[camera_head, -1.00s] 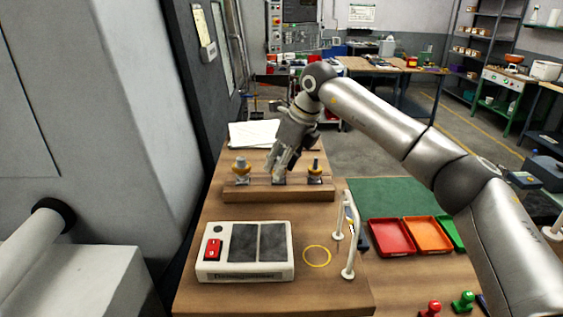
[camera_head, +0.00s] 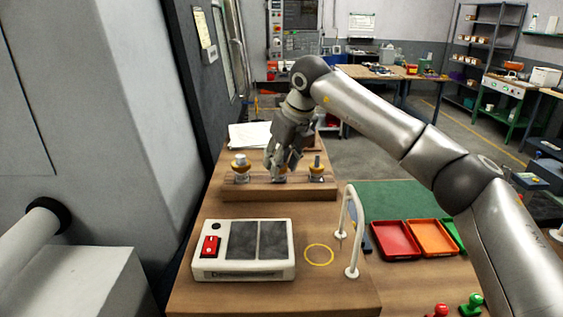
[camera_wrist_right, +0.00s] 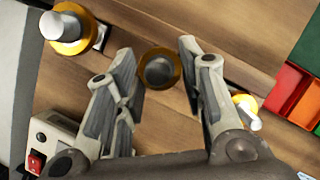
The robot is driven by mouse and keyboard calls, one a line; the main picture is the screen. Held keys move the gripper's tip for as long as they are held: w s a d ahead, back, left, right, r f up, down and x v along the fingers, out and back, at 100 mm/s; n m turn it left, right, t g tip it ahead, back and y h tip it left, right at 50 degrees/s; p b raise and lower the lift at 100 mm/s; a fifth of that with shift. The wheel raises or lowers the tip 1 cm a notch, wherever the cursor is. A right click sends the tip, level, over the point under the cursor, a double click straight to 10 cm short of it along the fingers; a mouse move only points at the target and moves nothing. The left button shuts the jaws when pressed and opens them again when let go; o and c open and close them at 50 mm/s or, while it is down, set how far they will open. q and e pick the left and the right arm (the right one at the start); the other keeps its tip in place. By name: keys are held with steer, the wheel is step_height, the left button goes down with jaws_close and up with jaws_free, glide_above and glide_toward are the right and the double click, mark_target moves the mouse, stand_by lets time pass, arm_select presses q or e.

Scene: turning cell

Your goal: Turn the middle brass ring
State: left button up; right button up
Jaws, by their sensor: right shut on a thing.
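Three brass rings on grey posts stand in a row on a wooden block (camera_head: 255,194). The left ring (camera_head: 240,169) and right ring (camera_head: 317,171) are free. The middle brass ring (camera_wrist_right: 160,82) shows between my right gripper's fingers in the right wrist view, with its grey post top in the centre. My right gripper (camera_head: 281,170) points down over the middle post and is shut on the middle ring. Its fingers hide most of that ring in the head view. My left gripper is not in view.
A white box with a red switch (camera_head: 211,246) sits in front of the block. A yellow circle (camera_head: 319,255) and a white handle (camera_head: 354,271) are to its right. Red (camera_head: 396,240) and orange (camera_head: 432,238) trays lie further right. Papers (camera_head: 249,135) lie behind the block.

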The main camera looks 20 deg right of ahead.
steer(key=o, duration=1)
steer(key=shift+r, duration=0.1)
steer(key=shift+o, duration=0.2)
steer(key=v, duration=1.2)
